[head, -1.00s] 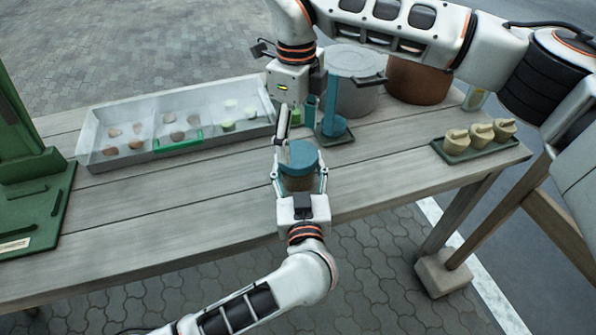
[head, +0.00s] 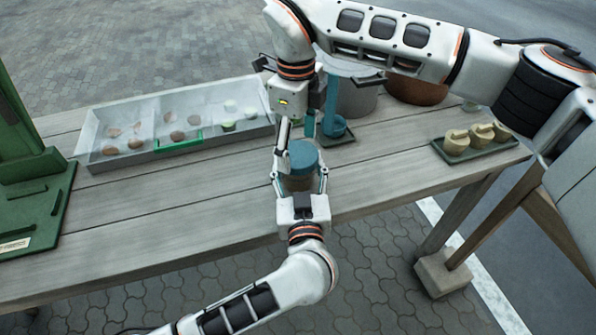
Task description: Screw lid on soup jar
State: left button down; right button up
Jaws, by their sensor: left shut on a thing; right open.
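The soup jar (head: 299,184) is a squat brownish jar standing near the front edge of the wooden table. A teal lid (head: 303,156) sits on top of it; whether its thread is engaged cannot be seen. My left gripper (head: 299,188) reaches in from the front, shut around the jar with a finger on each side. My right gripper (head: 294,140) comes down from above and is open. One pale finger hangs at the left side of the lid; the other finger is partly hidden, so contact with the lid is unclear.
A clear-lidded tray (head: 168,153) with food pieces lies left on the table (head: 180,212). A teal stand (head: 335,125), a grey pot (head: 357,100) and a brown pot (head: 415,88) stand behind. A dark tray (head: 480,150) holds three yellowish lidded pots. A green rack (head: 35,200) stands far left.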

jog(key=shift+f, duration=1.1)
jog(key=c, duration=1.2)
jog(key=o, duration=1.2)
jog(key=shift+o, duration=0.2)
jog(key=shift+r, duration=2.25)
jog(key=o, duration=0.6)
